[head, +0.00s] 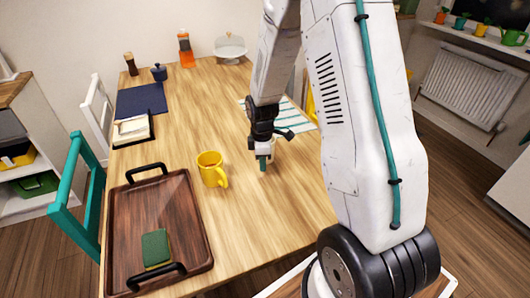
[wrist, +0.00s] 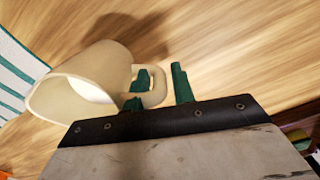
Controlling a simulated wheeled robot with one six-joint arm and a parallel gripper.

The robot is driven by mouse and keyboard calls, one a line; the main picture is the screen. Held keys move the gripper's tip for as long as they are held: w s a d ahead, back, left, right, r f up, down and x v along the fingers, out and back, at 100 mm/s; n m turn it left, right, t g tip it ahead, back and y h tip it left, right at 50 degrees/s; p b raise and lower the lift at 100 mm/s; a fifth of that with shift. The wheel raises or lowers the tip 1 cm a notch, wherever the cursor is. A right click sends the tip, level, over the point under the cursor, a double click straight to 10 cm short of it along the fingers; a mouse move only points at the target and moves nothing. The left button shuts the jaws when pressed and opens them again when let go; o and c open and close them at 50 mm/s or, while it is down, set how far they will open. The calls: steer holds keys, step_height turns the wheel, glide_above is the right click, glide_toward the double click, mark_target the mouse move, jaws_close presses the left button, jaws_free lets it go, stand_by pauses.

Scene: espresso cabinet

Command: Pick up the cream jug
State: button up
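The cream jug (wrist: 95,72) stands out large at the left of the wrist view, its open mouth facing the lower left and its handle to the right. My gripper (wrist: 162,72) has its two green fingers apart at the handle. One finger shows at the handle's loop, partly hidden by it, and the other is outside, with a small gap to the handle. In the head view my gripper (head: 263,163) points down over the table, and a pale bit of the jug (head: 270,146) seems to show behind it, mostly hidden.
A yellow mug (head: 211,170) stands left of my gripper. A wooden tray (head: 127,225) with a green sponge (head: 156,249) is at the front left. A striped cloth (head: 296,122) lies behind my arm. The table's middle (head: 195,115) is clear.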

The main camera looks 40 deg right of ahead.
jaws_close()
steer(key=shift+r, duration=0.2)
